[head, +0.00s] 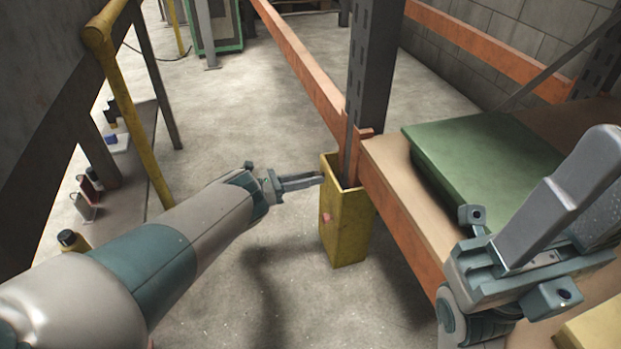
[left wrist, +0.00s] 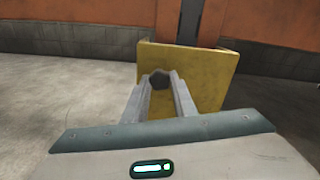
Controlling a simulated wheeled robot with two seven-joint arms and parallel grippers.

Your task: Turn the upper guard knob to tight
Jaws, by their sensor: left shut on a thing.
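The yellow post guard (head: 348,230) stands upright on the floor around the foot of a dark rack upright. A reddish lower knob (head: 326,218) shows on its side. My left gripper (head: 321,178) reaches the guard's upper part and is shut on the upper guard knob. In the left wrist view the upper guard knob (left wrist: 159,79) is a dark, rounded shape between my fingertips, against the yellow guard (left wrist: 205,85). In the head view the fingers hide this knob, and I cannot read its turn. My right gripper (head: 598,165) is raised at the right; its jaw gap cannot be made out.
An orange rack beam and shelf (head: 378,150) lie right of the guard, with a green box (head: 480,150) on the shelf. A yellow rail (head: 130,110) and small bottles (head: 90,190) are at the left. The concrete floor (head: 220,120) between is clear.

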